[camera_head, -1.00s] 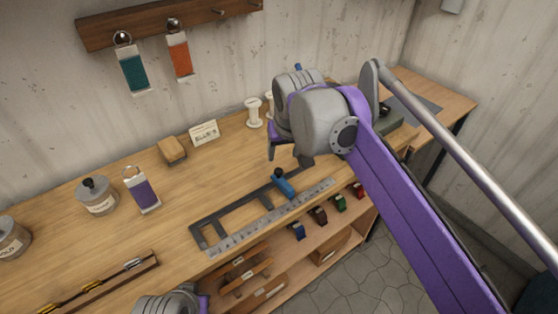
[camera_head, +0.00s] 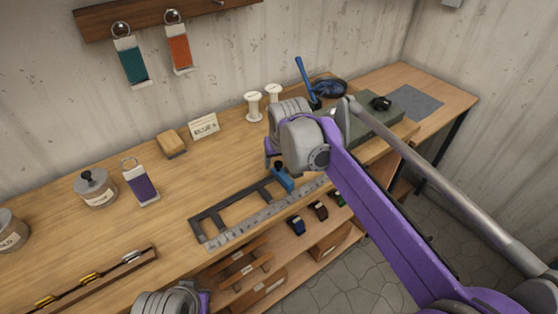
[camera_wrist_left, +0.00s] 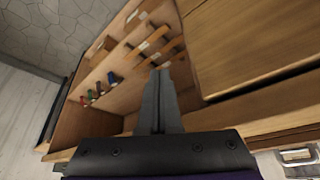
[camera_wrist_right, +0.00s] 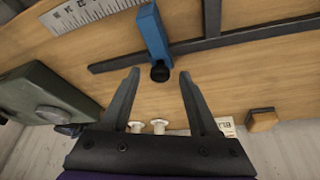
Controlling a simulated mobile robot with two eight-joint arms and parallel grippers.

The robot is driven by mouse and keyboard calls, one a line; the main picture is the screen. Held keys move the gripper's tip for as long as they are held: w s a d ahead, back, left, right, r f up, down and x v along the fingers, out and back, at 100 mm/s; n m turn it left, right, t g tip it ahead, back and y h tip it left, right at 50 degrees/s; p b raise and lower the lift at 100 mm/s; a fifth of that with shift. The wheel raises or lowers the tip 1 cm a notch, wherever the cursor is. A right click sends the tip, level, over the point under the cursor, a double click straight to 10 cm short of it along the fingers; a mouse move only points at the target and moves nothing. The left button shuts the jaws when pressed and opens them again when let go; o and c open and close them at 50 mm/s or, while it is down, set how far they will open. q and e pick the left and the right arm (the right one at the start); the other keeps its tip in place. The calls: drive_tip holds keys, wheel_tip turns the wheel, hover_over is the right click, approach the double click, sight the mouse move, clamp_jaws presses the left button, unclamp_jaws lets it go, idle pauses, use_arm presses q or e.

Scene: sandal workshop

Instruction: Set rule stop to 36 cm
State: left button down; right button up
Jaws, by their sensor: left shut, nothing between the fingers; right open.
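The steel rule (camera_head: 262,222) lies along the front of the bench in a dark frame (camera_head: 228,205). The blue stop (camera_head: 283,180) with a black knob sits toward the rule's right end; I cannot read its mark. In the right wrist view the stop (camera_wrist_right: 153,32) and its knob (camera_wrist_right: 160,72) show just beyond my right gripper (camera_wrist_right: 158,82), which is open and empty, its fingers apart from the knob. In the head view the right gripper (camera_head: 275,160) is just behind the stop. My left gripper (camera_wrist_left: 158,75) is shut and empty, in front of the shelf below the bench.
White spools (camera_head: 254,106), a card (camera_head: 203,126) and a tan block (camera_head: 172,144) stand at the back. A rack (camera_head: 100,283) lies front left. The shelf (camera_head: 285,255) below holds coloured items.

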clamp_jaws()
idle(1.4)
